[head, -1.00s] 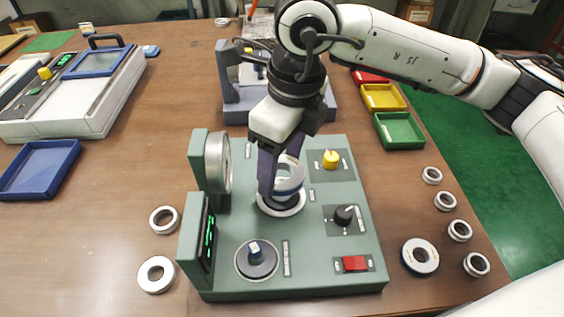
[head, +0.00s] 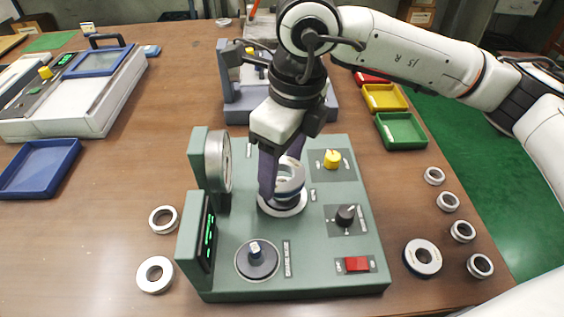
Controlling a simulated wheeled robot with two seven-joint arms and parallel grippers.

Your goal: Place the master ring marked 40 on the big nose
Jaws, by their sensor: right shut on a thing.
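My right gripper (head: 276,178) is shut on a silvery ring (head: 291,180), held over the rear nose of the green bench device (head: 320,273). A pale round flange (head: 282,209) shows below the ring. The gripper and ring hide most of the rear nose, so I cannot tell whether the ring is around it or just above it. A marking on the held ring cannot be read. A smaller nose (head: 255,248) stands bare on a dark disc at the front of the device. My left gripper is not in view.
A large ring (head: 422,258) and several smaller rings (head: 463,231) lie right of the device. Two rings (head: 155,275) lie left. Green (head: 402,132) and yellow (head: 384,98) trays stand back right. A dial gauge (head: 217,160) and display (head: 207,240) rise at the device's left edge.

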